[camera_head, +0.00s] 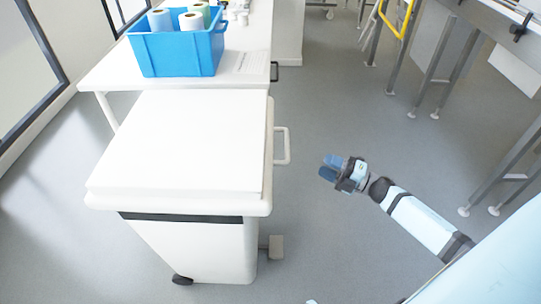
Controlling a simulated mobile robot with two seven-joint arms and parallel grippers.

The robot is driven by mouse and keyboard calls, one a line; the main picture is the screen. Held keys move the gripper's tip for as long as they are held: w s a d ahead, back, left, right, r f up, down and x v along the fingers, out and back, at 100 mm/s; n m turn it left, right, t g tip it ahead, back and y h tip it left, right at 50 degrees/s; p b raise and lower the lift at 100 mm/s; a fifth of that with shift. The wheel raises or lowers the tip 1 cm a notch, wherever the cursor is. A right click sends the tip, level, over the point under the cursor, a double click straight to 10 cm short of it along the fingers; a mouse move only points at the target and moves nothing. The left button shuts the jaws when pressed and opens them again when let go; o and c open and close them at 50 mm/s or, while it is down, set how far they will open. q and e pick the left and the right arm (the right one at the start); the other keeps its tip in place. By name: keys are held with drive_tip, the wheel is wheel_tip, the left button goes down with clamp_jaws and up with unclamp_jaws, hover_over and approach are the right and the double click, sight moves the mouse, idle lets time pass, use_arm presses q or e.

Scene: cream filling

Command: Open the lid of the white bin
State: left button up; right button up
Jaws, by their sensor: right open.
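The white bin (190,245) stands upright at the left of the view. Its flat white lid (182,145) is closed on top. A white handle (282,146) sticks out on the bin's right side, and a pedal-like part (276,246) shows low on the right. My right gripper (327,168), with blue fingers, is open and empty. It is in the air to the right of the bin, apart from the handle and lid. My left gripper is not in view.
A white table (112,74) behind the bin holds a blue crate (178,54) with several rolls. Metal-legged frames (428,82) stand at the right. The grey floor (325,105) between the bin and these frames is clear.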

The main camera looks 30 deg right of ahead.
sight(287, 146)
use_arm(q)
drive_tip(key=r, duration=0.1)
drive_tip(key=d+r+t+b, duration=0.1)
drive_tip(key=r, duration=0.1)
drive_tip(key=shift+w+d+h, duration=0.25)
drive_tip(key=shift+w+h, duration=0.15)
use_arm(e)
drive_tip(key=x, duration=1.3)
drive_tip(key=shift+w+r, duration=0.1)
drive_tip(key=shift+w, duration=0.05)
clamp_jaws()
